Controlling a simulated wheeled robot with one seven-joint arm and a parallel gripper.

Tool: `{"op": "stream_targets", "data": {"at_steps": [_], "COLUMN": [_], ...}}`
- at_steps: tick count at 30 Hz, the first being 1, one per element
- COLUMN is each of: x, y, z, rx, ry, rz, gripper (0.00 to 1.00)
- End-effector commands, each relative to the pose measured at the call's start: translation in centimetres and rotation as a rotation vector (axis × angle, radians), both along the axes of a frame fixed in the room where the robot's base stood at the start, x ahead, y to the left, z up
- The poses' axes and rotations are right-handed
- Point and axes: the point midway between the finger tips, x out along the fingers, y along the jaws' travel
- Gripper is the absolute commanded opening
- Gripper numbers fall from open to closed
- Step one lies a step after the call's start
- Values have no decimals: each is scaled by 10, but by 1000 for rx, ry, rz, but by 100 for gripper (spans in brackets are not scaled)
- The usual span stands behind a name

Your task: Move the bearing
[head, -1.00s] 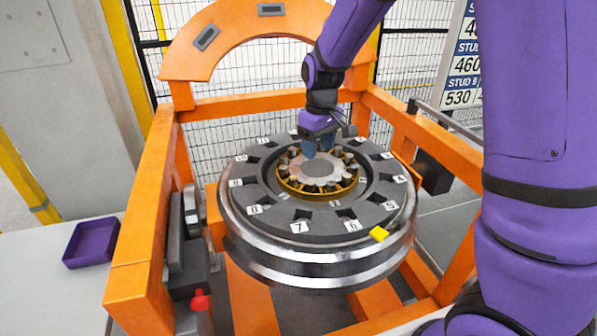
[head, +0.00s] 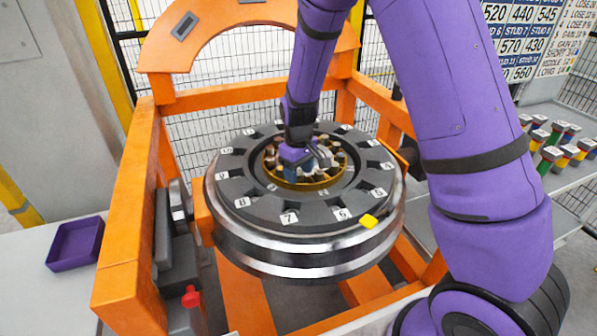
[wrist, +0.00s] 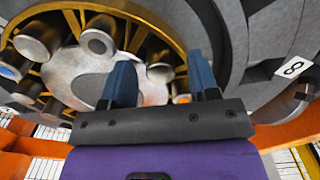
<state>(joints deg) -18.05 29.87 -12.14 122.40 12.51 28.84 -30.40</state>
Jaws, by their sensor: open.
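The bearing (head: 303,186) is a gold cage ring with several metal rollers, seated in the middle of the big grey numbered wheel (head: 268,205). In the wrist view the bearing's rollers (wrist: 98,42) sit around a pale metal hub. My gripper (head: 300,168) is over the bearing, pointing down, in the head view. In the wrist view my gripper (wrist: 160,80) has its two blue fingers apart, in front of the hub and rollers with nothing held between them. I cannot tell whether the fingertips touch the bearing. My arm hides the bearing's far side.
An orange gantry frame (head: 130,225) surrounds the wheel, with an arch behind. A purple tray (head: 75,244) lies on the left table. Several coloured studs (head: 552,155) stand at right, below a number board (head: 540,40).

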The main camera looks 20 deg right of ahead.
Motion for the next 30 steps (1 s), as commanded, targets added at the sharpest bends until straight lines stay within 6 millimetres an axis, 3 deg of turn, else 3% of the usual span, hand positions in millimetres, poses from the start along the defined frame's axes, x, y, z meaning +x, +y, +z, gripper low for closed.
{"op": "stream_targets", "data": {"at_steps": [10,18,30], "x": [0,0,-2], "y": [0,0,-3], "z": [-4,-4,-4], "rx": [0,0,1], "ry": [0,0,0], "rz": [0,0,33], "gripper": [55,0,0]}}
